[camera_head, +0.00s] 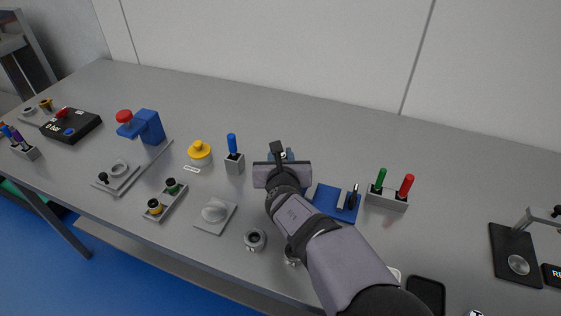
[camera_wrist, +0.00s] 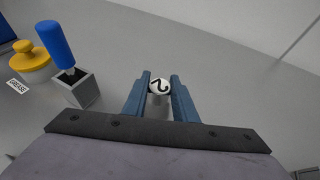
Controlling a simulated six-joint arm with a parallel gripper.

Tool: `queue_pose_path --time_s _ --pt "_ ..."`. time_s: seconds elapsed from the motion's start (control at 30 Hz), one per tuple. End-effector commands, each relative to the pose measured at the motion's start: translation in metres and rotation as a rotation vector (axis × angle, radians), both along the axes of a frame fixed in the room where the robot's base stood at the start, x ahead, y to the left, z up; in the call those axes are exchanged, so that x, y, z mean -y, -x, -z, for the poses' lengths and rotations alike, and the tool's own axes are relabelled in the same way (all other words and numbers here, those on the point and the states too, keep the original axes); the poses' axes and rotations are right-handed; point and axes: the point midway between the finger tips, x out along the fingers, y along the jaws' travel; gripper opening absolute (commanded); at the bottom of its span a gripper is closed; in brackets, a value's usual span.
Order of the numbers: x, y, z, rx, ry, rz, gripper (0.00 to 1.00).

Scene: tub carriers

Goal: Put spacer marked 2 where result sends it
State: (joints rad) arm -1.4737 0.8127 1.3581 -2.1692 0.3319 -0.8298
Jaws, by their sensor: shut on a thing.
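The spacer marked 2 (camera_wrist: 160,87) is a small pale cylinder with a black 2 on its white top. In the wrist view it sits between the two blue fingers of my gripper (camera_wrist: 159,92), which is shut on it. A black stand with a gauge arm (camera_head: 515,255) and a black box with partly cut-off lettering (camera_head: 552,275) are at the right. I cannot read any result.
A blue-handled tool stands in a grey block (camera_head: 235,163), with a yellow-topped pot (camera_head: 199,152) left of it. A blue mat with tools (camera_head: 333,203) and a red and green pen holder (camera_head: 387,200) are right of my gripper. The back of the table is clear.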

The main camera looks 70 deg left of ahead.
Motion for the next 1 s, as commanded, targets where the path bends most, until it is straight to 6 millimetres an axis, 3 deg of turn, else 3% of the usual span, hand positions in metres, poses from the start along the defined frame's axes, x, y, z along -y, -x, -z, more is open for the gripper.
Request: queue_pose_path --time_s 0.13,0.63,0.67,0.73,1.0 --pt "0.0 0.0 0.016 0.0 0.0 0.0 0.0" --pt "0.0 0.0 0.022 0.001 -0.002 0.0 0.0" --pt "0.0 0.0 0.021 0.0 0.0 -0.001 0.3" --pt "0.0 0.0 0.021 0.0 0.0 -0.001 0.44" --pt "0.0 0.0 0.021 0.0 0.0 -0.001 0.44"
